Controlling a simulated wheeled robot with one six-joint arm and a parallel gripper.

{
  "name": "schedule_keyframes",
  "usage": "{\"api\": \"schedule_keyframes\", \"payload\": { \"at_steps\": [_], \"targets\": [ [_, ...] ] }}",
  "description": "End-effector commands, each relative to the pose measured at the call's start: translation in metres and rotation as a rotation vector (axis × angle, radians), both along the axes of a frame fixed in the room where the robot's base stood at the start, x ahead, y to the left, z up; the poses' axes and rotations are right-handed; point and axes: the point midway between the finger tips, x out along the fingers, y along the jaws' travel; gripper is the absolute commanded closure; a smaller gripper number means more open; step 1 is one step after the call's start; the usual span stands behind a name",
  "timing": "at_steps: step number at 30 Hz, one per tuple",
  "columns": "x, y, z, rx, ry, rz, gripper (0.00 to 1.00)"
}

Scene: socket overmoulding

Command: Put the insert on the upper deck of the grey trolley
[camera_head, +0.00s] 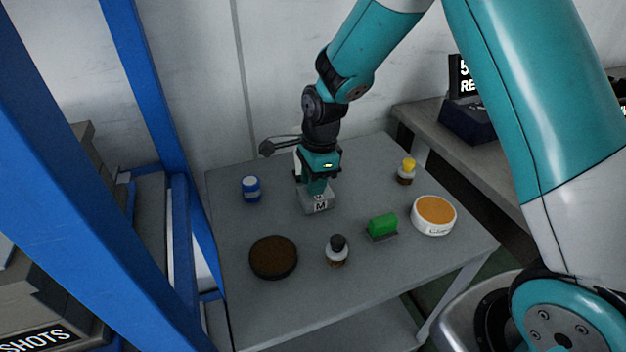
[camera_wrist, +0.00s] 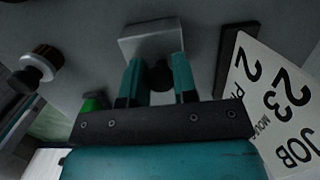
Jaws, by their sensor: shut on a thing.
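The insert, a small grey metal block marked M (camera_head: 318,204), is at my gripper (camera_head: 317,187) in the head view. In the wrist view the block (camera_wrist: 150,38) lies between and beyond the two teal fingers of my gripper (camera_wrist: 157,72), which are closed on it. The block is upright, at or just above the upper deck of the grey trolley (camera_head: 410,275); I cannot tell whether it touches. My gripper hides the block's top.
On the deck stand a blue jar (camera_head: 251,189), a dark round dish (camera_head: 273,257), a dark-capped bottle (camera_head: 337,250), a green object (camera_head: 382,225), an orange-filled white tub (camera_head: 434,215) and a yellow-capped bottle (camera_head: 406,171). A lettered card (camera_wrist: 280,105) stands close by. Blue uprights (camera_head: 150,90) are left.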

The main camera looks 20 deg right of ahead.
Motion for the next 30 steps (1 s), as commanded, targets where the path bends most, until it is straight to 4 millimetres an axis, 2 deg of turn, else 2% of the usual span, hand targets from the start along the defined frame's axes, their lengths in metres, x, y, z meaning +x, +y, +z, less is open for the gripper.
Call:
{"api": "schedule_keyframes", "payload": {
  "at_steps": [7,8,11,19,22,26,30],
  "targets": [
    [0.001,0.0,-0.001,0.0,-0.002,0.001,1.0],
    [0.0,0.0,-0.002,0.0,0.0,0.0,0.71],
    [0.0,0.0,-0.002,0.0,0.0,0.0,0.48],
    [0.0,0.0,-0.001,0.0,-0.001,0.0,0.48],
    [0.001,0.0,0.005,0.0,-0.003,0.0,0.48],
    [0.001,-0.003,0.026,0.001,-0.006,-0.001,0.48],
    [0.001,-0.007,0.058,0.001,-0.006,-0.001,0.48]
  ]
}}
